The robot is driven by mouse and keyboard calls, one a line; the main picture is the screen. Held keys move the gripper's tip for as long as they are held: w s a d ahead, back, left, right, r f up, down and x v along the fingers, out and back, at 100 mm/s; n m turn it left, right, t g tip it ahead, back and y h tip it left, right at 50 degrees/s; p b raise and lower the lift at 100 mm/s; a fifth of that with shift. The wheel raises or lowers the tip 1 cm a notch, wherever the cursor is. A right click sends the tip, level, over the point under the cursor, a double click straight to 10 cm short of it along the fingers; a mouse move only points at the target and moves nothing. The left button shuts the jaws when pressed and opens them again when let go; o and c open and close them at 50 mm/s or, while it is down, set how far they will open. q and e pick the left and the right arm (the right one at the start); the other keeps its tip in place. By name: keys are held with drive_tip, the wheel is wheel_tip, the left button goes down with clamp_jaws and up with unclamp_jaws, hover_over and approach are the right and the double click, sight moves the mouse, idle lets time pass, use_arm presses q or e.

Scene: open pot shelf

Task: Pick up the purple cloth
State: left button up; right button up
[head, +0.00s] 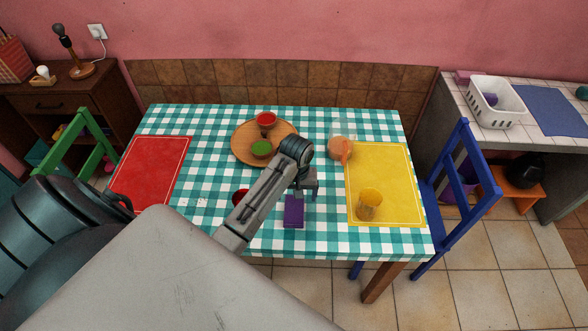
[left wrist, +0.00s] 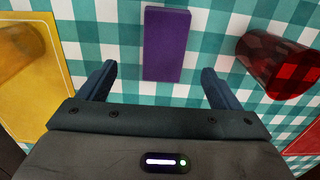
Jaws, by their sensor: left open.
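The purple cloth (head: 294,211) is a flat folded rectangle on the checkered tablecloth, near the table's front edge. In the left wrist view the purple cloth (left wrist: 167,44) lies ahead of my gripper, roughly centred between the fingers. My left gripper (head: 305,193) hangs above the far end of the cloth in the head view and hides a little of it. In the left wrist view my left gripper (left wrist: 159,82) is open and empty, its two fingers apart on either side. My right gripper is not in view.
A red glass (left wrist: 279,66) stands beside the cloth, partly behind my arm in the head view. A yellow glass (head: 369,204) stands on the yellow placemat (head: 384,160). A round wooden tray (head: 240,150) holds a red cup and a green bowl. A jug (head: 341,142) stands nearby.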

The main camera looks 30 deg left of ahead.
sight(294, 208)
use_arm(q)
wheel_tip(294, 208, down, 3)
drive_tip(key=shift+f, duration=0.1)
drive_tip(key=shift+a+f+p, duration=0.15)
drive_tip(key=shift+f+p, duration=0.45)
drive_tip(key=shift+p, duration=0.15)
wheel_tip(294, 208, down, 3)
drive_tip(key=shift+s+a+f+p, duration=0.1)
drive_tip(key=shift+a+f+p, duration=0.05)
drive_tip(key=shift+p, duration=0.4)
drive_tip(key=shift+f, duration=0.45)
drive_tip(key=shift+c, duration=0.3)
drive_tip(key=c, duration=1)
